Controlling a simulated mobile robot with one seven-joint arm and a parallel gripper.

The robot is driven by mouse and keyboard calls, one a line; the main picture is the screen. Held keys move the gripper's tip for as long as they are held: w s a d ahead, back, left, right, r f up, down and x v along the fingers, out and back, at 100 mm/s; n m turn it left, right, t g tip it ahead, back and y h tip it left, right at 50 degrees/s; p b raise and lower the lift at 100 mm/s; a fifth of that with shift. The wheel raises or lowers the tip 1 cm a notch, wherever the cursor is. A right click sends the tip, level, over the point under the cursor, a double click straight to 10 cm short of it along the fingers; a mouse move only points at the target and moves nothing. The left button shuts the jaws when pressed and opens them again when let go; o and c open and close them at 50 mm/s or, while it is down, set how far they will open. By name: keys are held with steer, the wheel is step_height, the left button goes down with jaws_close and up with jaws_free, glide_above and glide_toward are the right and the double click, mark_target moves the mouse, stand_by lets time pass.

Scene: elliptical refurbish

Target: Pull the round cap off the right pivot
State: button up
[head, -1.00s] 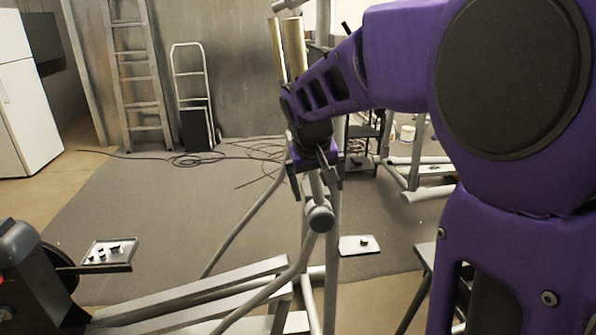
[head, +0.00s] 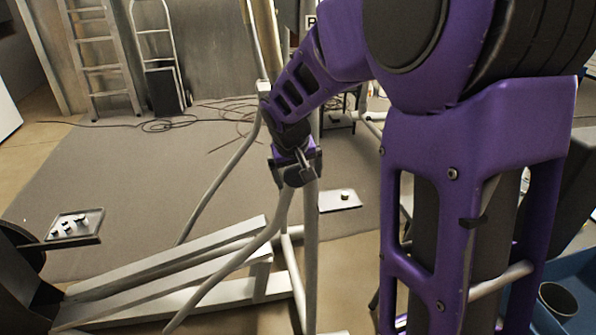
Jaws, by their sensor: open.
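The grey round cap (head: 297,176) is on the pivot at the top of the slanted grey tube of the elliptical machine (head: 235,262), near the middle of the head view. My gripper (head: 296,170) comes down from above and is right at the cap. Its dark fingers show to the left and right of the cap and are apart. I cannot tell whether they touch it. My gripper hides part of the cap and the pivot behind it.
A pale tray with one small part (head: 330,206) is right of the pivot. An upright grey post (head: 311,250) stands close to my gripper. A ladder (head: 104,70) and a hand truck (head: 177,72) stand at the back.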

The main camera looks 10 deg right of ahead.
steer(key=shift+f, duration=0.1)
steer(key=shift+c, duration=0.3)
jaws_close()
stand_by(0.5)
